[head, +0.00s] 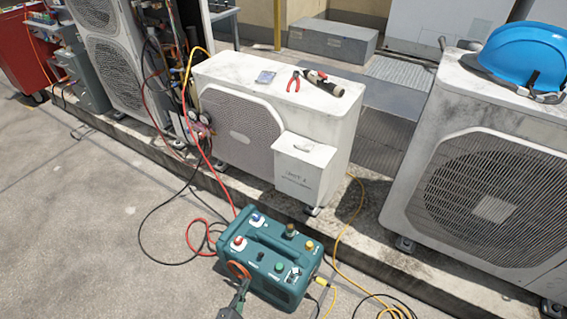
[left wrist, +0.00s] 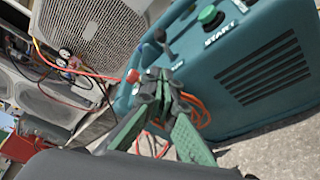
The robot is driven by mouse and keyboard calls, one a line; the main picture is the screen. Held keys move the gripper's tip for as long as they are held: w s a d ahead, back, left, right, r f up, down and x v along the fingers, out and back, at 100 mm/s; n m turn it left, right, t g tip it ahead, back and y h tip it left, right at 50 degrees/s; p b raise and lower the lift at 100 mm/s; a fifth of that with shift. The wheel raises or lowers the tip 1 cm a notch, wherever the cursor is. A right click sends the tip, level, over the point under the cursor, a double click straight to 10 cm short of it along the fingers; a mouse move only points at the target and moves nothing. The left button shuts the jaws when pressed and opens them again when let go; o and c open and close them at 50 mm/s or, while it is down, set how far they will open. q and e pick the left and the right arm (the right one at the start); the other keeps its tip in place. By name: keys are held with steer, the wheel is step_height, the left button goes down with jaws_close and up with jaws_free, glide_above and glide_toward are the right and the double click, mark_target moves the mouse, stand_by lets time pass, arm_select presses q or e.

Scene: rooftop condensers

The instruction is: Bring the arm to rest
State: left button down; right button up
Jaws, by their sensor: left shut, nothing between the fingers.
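My left gripper (head: 243,287) shows at the bottom of the head view, at the near side of a teal machine (head: 268,262) on the ground. In the left wrist view its green fingers (left wrist: 160,88) come together at the tips, shut with nothing held. The machine's side, with a vent and a green START button (left wrist: 208,14), stands close beyond the fingers. An orange loop shows behind the fingertips; I cannot tell whether they touch it. My right gripper is in neither view.
A white condenser (head: 225,125) with pliers (head: 293,81) and another tool (head: 325,83) on top stands behind the machine. A condenser at right carries a blue helmet (head: 525,57). Red, black and yellow hoses (head: 340,245) lie around the machine. Concrete at left is mostly clear.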

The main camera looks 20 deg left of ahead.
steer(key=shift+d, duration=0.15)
